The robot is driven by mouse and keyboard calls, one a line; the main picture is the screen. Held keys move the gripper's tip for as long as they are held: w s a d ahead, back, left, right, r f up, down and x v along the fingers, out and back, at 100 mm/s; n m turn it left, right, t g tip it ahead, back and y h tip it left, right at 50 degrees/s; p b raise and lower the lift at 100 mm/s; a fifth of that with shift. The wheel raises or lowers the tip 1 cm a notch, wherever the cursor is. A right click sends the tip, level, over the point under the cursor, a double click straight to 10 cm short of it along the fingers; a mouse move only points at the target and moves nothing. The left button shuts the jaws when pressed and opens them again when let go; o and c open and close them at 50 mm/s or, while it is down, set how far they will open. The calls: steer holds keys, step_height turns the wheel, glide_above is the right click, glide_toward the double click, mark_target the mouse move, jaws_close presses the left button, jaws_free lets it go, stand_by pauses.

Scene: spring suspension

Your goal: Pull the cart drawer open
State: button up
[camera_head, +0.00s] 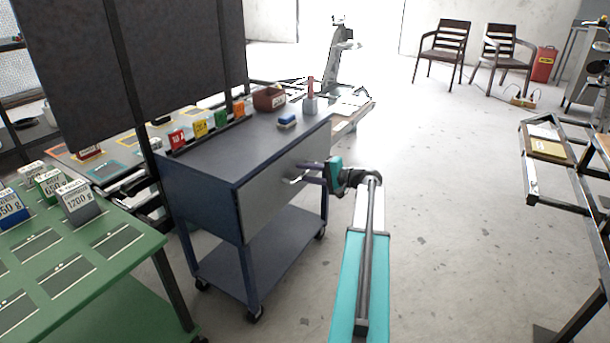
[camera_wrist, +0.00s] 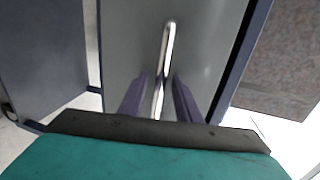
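The dark blue cart (camera_head: 215,165) stands in the middle of the head view. Its grey drawer front (camera_head: 262,203) sits flush in the frame, so the drawer looks shut. A thin metal bar handle (camera_head: 291,181) is on that front; it also shows in the wrist view (camera_wrist: 168,40). My gripper (camera_head: 306,170) is at the drawer front. In the wrist view, the purple fingers of my gripper (camera_wrist: 160,82) stand on either side of the handle, with a small gap on each side. The fingers look open around the handle, not clamped on it.
Coloured tags (camera_head: 200,128), a brown box (camera_head: 268,98), a blue block (camera_head: 287,122) and a small holder (camera_head: 310,105) are on the cart top. A green table (camera_head: 90,270) with weights stands at the left. The floor (camera_head: 450,230) right of the cart is clear.

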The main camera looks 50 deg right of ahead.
jaws_close()
stand_by(0.4)
